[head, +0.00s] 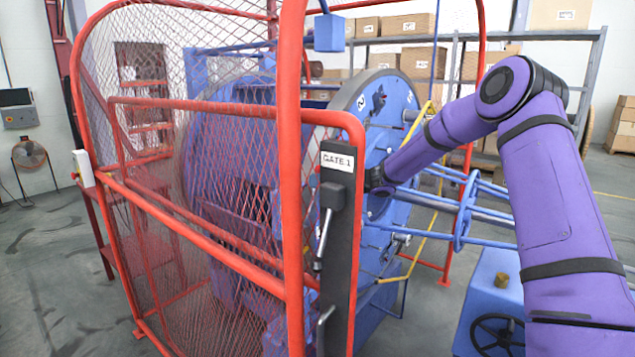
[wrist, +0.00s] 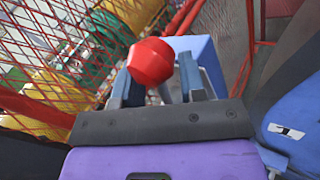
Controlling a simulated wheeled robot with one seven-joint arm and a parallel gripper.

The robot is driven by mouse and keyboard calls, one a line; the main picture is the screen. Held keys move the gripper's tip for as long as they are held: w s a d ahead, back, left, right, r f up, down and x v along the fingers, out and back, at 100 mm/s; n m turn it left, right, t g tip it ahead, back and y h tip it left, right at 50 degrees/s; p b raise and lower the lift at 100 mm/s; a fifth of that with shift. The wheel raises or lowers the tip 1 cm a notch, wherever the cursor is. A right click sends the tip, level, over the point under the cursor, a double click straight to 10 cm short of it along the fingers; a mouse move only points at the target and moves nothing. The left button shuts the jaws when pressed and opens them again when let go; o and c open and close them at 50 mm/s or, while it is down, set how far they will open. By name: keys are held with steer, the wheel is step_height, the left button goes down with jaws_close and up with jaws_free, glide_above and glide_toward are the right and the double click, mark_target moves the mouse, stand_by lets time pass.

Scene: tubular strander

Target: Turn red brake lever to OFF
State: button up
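A red faceted knob (wrist: 151,61), which looks like the brake lever's grip, shows in the wrist view. It is right at my gripper (wrist: 160,82), overlapping the left finger, with its narrower neck running down between the fingers. My fingers stand apart, with a gap on the right side of the neck; contact with the left finger cannot be told. The rest of the lever and any OFF marking are not visible. In the head view my gripper is hidden behind the black gate post, and I cannot make out the red lever there.
A red mesh guard with a black latch post labelled GATE 1 (head: 339,161) stands before the blue machine wheel (head: 378,100). Blue rods (head: 485,212) run right, under my arm. A blue box with a handwheel (head: 497,335) is at lower right. Open floor lies left.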

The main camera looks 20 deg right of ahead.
jaws_close()
steer(key=shift+r, duration=0.1)
